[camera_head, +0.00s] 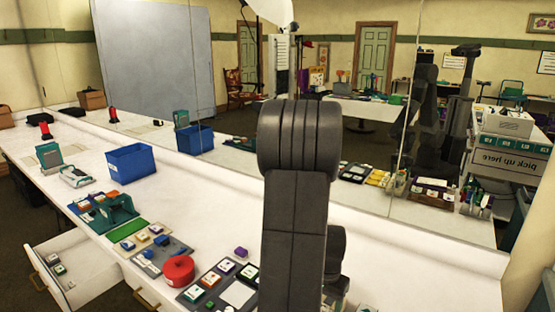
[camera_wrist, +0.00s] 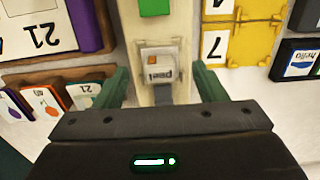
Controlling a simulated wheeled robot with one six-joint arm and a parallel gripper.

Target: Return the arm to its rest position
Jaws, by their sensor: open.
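My gripper (camera_wrist: 163,82) shows in the wrist view with its two green fingers spread apart. It points down at a counter crowded with small items. A small pale device (camera_wrist: 160,76) with an orange square and a printed label lies between and beyond the fingers in the picture. I see no finger touching it, and its lower part is hidden by my gripper body. In the head view my dark arm (camera_head: 295,215) rises upright in the middle of the picture. My gripper cannot be made out there.
The white counter holds a blue bin (camera_head: 132,163), a red tape roll (camera_head: 178,270) and card trays. A drawer (camera_head: 75,268) stands open at the lower left. A large mirror (camera_head: 330,160) runs behind the counter. Yellow trays (camera_wrist: 250,42) and a black box (camera_wrist: 297,60) lie right in the wrist view.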

